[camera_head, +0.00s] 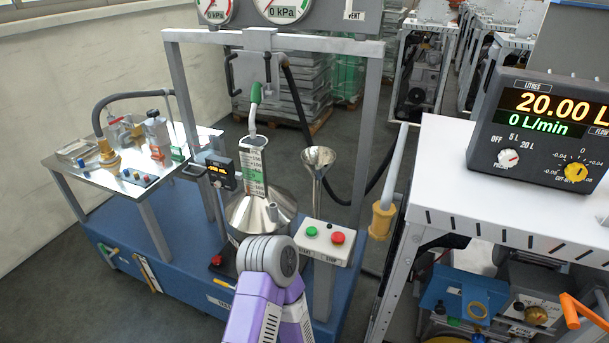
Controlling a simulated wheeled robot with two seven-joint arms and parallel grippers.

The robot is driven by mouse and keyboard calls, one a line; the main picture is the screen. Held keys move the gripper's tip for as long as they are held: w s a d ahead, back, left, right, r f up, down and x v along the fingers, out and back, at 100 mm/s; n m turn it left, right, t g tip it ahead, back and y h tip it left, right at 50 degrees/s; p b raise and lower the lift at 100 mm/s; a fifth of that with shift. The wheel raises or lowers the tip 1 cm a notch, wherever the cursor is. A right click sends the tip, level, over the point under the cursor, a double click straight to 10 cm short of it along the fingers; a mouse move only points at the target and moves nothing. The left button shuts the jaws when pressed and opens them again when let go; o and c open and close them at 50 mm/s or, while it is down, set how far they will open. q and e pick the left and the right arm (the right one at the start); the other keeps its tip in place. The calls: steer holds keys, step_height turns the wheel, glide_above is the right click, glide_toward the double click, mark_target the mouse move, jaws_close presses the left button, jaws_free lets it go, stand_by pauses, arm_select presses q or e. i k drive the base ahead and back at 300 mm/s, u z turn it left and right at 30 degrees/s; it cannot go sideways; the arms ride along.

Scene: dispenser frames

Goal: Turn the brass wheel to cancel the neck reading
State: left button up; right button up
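A steel measuring can (262,212) stands in the middle of the blue trolley, with a scaled neck (253,165) rising from it. A small black display (221,173) with yellow digits, too small to read surely, is left of the neck. A purple arm of mine comes up from the bottom middle in front of the can. Neither gripper's fingers show.
A dispenser head (540,130) reads 20.00 L and 0 L/min, with a yellow knob (577,172), above a white cabinet (455,165). A button box (324,243) and funnel (318,157) are right of the can. An orange lever (585,313) sticks out at lower right.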

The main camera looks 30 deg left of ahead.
mark_target(534, 315)
steer(key=u, duration=0.05)
steer(key=k, duration=1.15)
steer(key=z, duration=1)
steer(key=i, duration=1.3)
steer(key=u, duration=0.65)
